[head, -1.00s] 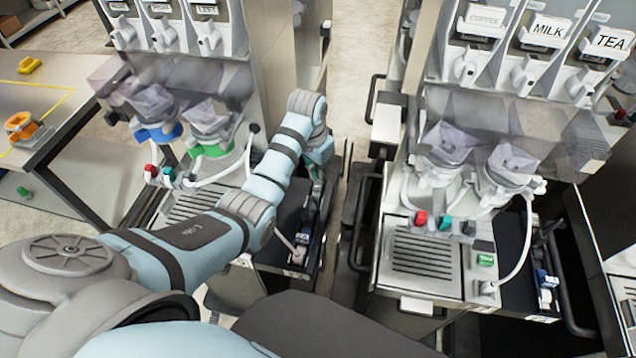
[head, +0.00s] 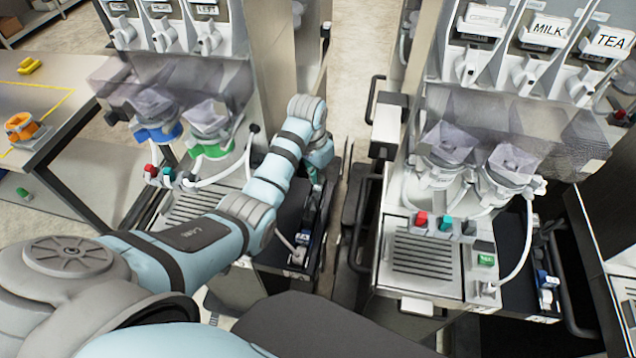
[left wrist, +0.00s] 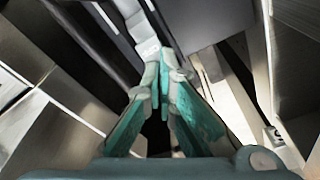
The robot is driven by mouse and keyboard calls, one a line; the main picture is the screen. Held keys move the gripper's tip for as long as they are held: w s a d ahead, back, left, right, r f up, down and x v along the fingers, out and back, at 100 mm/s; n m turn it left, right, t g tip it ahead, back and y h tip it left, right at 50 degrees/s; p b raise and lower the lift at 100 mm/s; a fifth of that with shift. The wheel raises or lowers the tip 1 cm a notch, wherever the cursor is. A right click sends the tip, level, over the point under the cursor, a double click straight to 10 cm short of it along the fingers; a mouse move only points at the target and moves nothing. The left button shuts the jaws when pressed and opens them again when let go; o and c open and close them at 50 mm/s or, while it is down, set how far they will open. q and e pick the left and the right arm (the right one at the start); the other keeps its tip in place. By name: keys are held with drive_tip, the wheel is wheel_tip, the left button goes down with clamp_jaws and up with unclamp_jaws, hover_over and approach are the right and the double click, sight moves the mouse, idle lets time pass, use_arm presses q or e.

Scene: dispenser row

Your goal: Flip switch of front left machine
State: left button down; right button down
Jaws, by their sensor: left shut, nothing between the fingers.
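The left dispenser machine (head: 190,75) stands at the left in the head view, with labelled dispensers and a blue and a green funnel holder. A small blue and white part (head: 303,240), possibly its switch, sits low in the dark bay on its right side. My left gripper (head: 314,182) points down into this bay, behind that part, partly hidden by the machine. In the left wrist view its teal fingers (left wrist: 168,62) are shut and empty, with tips close to a pale, narrow part. I cannot tell whether they touch. My right gripper is out of view.
A second machine (head: 430,225) with milk and tea labels stands to the right, across a narrow gap. Dark handles (head: 362,220) stick out into the gap. A table (head: 60,90) with an orange object (head: 22,127) is at the far left.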

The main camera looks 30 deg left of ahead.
use_arm(q)
wheel_tip(320, 180, up, 7)
drive_tip(key=shift+w+f+p, duration=0.1)
drive_tip(key=shift+w+p, duration=0.05)
drive_tip(key=shift+p, duration=0.35)
drive_tip(key=shift+a+f, duration=0.1)
